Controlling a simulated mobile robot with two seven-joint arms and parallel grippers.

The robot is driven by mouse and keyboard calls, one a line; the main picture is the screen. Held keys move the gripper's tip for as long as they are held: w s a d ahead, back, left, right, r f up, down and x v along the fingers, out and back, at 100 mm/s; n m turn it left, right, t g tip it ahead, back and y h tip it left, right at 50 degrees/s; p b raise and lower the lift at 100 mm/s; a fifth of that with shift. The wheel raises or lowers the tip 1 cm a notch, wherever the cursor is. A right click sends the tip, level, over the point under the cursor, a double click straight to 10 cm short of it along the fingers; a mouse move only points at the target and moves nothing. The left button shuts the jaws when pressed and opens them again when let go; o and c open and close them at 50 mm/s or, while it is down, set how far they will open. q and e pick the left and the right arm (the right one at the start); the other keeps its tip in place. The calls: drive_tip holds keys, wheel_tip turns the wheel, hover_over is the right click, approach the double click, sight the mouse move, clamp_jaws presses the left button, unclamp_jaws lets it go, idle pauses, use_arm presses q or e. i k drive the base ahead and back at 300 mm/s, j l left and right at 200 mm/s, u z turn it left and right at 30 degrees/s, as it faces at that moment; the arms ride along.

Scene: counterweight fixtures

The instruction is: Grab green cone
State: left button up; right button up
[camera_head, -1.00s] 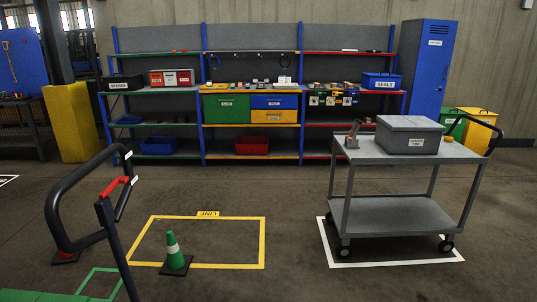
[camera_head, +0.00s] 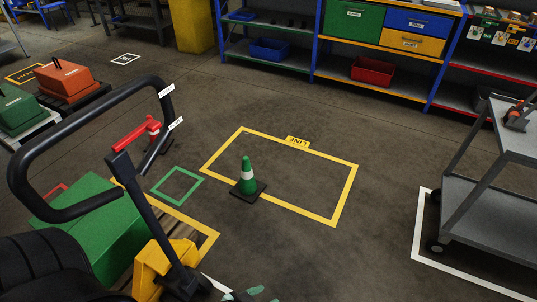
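The green cone (camera_head: 248,178) stands upright on a dark square base, with a white band around its middle. It is on the floor at the left part of the near side of a yellow taped rectangle (camera_head: 345,190) marked LINE. Nothing is touching it. I cannot make out either of my grippers in the head view. A small grey-green thing (camera_head: 243,296) is cut off by the bottom edge, and I cannot tell what it is.
A black handle frame (camera_head: 92,92) with a red lever (camera_head: 136,133) rises at left, beside a green box (camera_head: 100,235). A grey cart (camera_head: 490,205) stands at right. Shelves holding a red bin (camera_head: 372,71) are behind. The floor around the cone is largely clear.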

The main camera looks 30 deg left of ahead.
sight(248, 189)
drive_tip(key=i+u, duration=0.2)
drive_tip(key=i, duration=0.5)
drive_tip(key=i+l+u, duration=0.15)
drive_tip(key=i, duration=0.5)
drive_tip(key=i+u, duration=0.35)
drive_tip(key=i+l+u, duration=0.1)
drive_tip(key=i+u, duration=0.15)
drive_tip(key=u, duration=0.15)
drive_tip(key=i+l+u, duration=0.2)
drive_tip(key=u, duration=0.15)
drive_tip(key=i+l+u, duration=0.1)
drive_tip(key=u, duration=0.3)
drive_tip(key=i+l+u, duration=0.2)
drive_tip(key=u, duration=0.25)
drive_tip(key=i+l+u, duration=0.2)
drive_tip(key=u, duration=0.2)
drive_tip(key=i+l+u, duration=0.2)
drive_tip(key=u, duration=0.3)
drive_tip(key=i+l+u, duration=0.15)
drive_tip(key=l+u, duration=0.35)
